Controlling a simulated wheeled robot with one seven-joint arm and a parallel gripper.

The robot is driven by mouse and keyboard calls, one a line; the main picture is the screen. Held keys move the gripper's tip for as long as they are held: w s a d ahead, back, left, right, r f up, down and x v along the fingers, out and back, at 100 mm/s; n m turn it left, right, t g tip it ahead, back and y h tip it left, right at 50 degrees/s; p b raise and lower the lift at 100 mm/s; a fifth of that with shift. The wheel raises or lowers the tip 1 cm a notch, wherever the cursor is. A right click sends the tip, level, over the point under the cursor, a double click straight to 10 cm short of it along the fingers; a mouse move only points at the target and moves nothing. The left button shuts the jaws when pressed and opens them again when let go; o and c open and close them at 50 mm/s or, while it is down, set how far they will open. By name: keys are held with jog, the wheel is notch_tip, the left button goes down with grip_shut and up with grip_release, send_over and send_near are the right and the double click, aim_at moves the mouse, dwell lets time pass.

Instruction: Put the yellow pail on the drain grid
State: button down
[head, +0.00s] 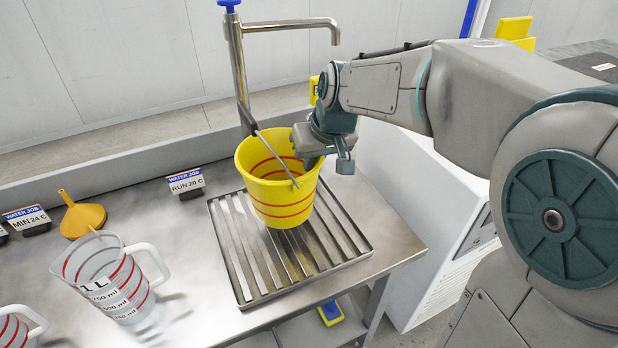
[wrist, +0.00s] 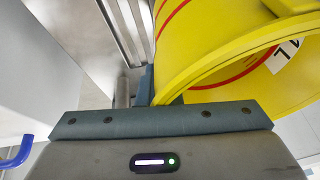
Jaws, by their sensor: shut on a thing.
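The yellow pail (head: 277,205) with red rings is upright at the drain grid (head: 239,275), over its back half. I cannot tell for sure whether its bottom touches the slats. Its grey handle leans up across the opening. My gripper (head: 318,150) is at the pail's right rim, shut on it. In the wrist view the pail's rim and wall (wrist: 200,60) fill the upper right, with the rim at my gripper (wrist: 150,95). The grid's slats show at the wrist view's upper left.
A tap (head: 238,60) with a blue knob rises behind the pail, its spout above it. A clear jug (head: 105,275) and an orange funnel (head: 82,217) stand on the steel bench to the left. A sign (head: 186,182) stands behind the grid. The grid's front part is bare.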

jog(key=shift+w+a+f, duration=0.15)
jog(key=shift+a+f, duration=0.25)
jog(key=shift+a, duration=0.05)
jog(key=shift+f+b, duration=0.5)
jog(key=shift+f, duration=1.45)
jog(key=shift+f, duration=0.15)
jog(key=c, duration=1.6)
grip_release()
